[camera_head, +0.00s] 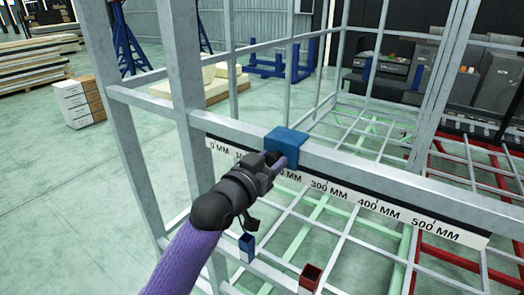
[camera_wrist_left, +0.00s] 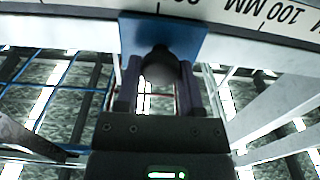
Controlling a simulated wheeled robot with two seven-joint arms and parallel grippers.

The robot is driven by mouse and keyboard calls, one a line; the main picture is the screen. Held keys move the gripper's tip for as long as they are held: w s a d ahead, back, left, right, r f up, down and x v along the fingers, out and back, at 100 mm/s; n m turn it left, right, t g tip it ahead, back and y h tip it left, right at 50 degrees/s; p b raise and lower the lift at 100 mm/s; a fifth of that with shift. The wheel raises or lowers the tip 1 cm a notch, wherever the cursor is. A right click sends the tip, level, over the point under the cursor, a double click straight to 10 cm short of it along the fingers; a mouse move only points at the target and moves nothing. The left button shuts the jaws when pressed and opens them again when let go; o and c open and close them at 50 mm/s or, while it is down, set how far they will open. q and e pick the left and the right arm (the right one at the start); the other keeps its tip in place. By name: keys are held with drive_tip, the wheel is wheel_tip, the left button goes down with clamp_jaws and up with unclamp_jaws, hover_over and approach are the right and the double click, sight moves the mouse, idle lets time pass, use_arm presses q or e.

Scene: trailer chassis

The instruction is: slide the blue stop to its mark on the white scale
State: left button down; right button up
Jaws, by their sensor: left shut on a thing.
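The blue stop (camera_head: 288,143) sits over the grey horizontal rail (camera_head: 400,181). The white scale (camera_head: 345,194) runs along the rail's near face, with labels up to 500 MM. The stop is between the partly covered 100 label and the 300 MM label, at about the partly hidden 200 MM label. My left gripper (camera_head: 273,163) is at its near side. In the left wrist view, my left gripper's fingers (camera_wrist_left: 160,82) are shut on the round dark knob (camera_wrist_left: 159,64) of the blue stop (camera_wrist_left: 188,32). The exact mark under the stop is hidden. My right gripper is out of view.
Grey uprights (camera_head: 185,75) of the frame stand left of the stop. A blue socket (camera_head: 247,247) and a red socket (camera_head: 310,278) are below the rail. The rail right of the stop is clear. Green and red floor frames (camera_head: 455,205) lie beyond.

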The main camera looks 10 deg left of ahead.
use_arm(q)
drive_tip(key=shift+s+d, duration=0.15)
drive_tip(key=shift+d, duration=0.2)
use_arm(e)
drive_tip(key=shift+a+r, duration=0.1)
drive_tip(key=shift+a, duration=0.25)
use_arm(q)
drive_tip(key=shift+c, duration=1.2)
unclamp_jaws()
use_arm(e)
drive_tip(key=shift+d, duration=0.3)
use_arm(q)
drive_tip(key=b+v, duration=0.2)
drive_tip(key=v, duration=0.8)
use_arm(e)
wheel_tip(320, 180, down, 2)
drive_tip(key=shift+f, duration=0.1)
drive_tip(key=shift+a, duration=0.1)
